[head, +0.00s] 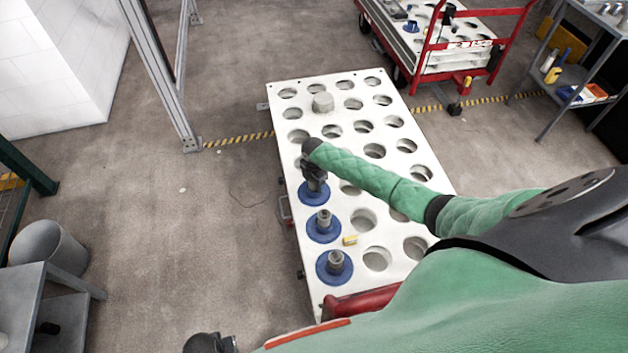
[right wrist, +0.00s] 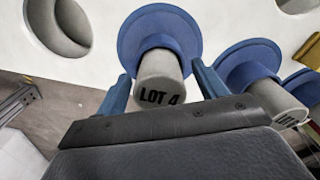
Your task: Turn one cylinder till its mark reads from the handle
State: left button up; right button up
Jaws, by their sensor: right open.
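A white top with round holes (head: 345,105) carries three grey cylinders with blue flanges along its left side. My right gripper (head: 314,180) is at the farthest one, whose blue flange (head: 313,197) shows beneath it. In the right wrist view the open fingers (right wrist: 162,88) stand either side of this grey cylinder (right wrist: 160,78). Its black mark "LOT 4" faces the wrist camera and reads upright there. The middle cylinder (head: 323,222) and near cylinder (head: 335,262) stand free. A red handle (head: 362,300) is at the near end, partly hidden by my arm.
A small yellow block (head: 349,240) lies beside the middle cylinder. A red cart (head: 440,60) and a grey shelf (head: 590,60) stand at the back right.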

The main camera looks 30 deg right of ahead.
jog(key=c, duration=1.4)
jog(key=shift+r, duration=0.1)
jog(key=shift+r, duration=0.1)
jog(key=shift+d+n, duration=0.1)
jog(key=shift+n, duration=1.2)
